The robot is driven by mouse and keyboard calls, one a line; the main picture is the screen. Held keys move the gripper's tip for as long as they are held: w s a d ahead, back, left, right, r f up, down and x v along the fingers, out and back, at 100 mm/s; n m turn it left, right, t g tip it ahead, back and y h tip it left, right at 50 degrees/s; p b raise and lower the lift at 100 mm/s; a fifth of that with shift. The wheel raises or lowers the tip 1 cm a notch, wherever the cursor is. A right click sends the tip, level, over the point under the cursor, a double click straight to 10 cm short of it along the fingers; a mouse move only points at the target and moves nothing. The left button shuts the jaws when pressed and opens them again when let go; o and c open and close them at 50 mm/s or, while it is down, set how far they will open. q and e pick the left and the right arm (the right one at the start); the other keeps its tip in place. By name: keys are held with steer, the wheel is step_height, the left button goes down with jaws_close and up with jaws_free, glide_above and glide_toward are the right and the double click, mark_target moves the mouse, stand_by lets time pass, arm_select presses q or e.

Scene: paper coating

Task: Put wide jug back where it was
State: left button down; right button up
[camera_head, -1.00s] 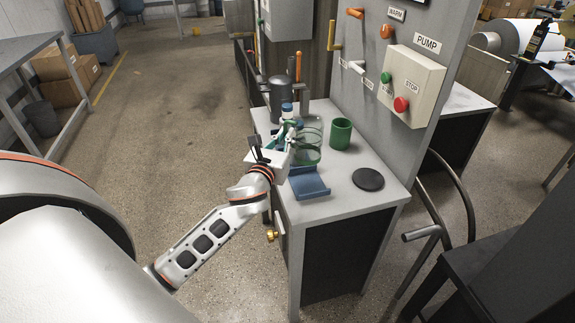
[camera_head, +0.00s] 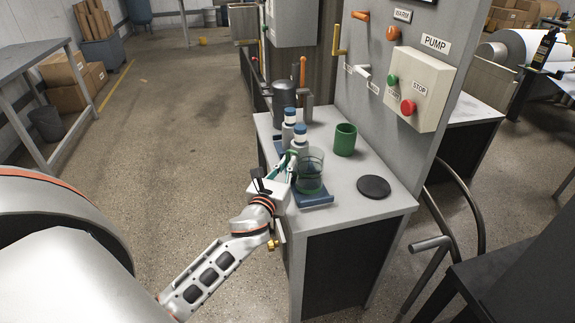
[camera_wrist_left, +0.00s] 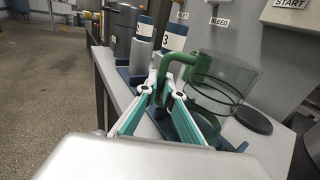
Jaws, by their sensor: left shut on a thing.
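The wide jug (camera_head: 310,172) is clear, green-tinted, with a green handle. In the head view it is over the blue holder (camera_head: 318,202) at the near left edge of the grey table; I cannot tell whether its base touches the holder. My left gripper (camera_head: 284,172) is shut on the jug's handle from the left. The left wrist view shows the fingers (camera_wrist_left: 168,92) at the green handle (camera_wrist_left: 178,62), with the jug body (camera_wrist_left: 222,84) to their right, looking tilted in that view. My right gripper is not in view.
A dark grey canister (camera_head: 284,100) is farther back. A green cup (camera_head: 344,139) and a black disc (camera_head: 373,187) are to the right. The pump panel (camera_head: 415,85) rises along the table's right side.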

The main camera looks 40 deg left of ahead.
arm_select(q)
steer(key=shift+f, duration=0.3)
steer(key=c, duration=2.2)
jaws_free()
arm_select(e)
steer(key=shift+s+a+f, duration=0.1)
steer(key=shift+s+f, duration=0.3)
arm_select(q)
steer(key=shift+r, duration=0.2)
steer(key=shift+s+r, duration=0.1)
steer(key=shift+s, duration=0.1)
steer(key=v, duration=1.1)
steer(key=shift+s+d+r, duration=0.1)
steer(key=shift+s+d, duration=0.05)
steer(key=shift+s, duration=0.15)
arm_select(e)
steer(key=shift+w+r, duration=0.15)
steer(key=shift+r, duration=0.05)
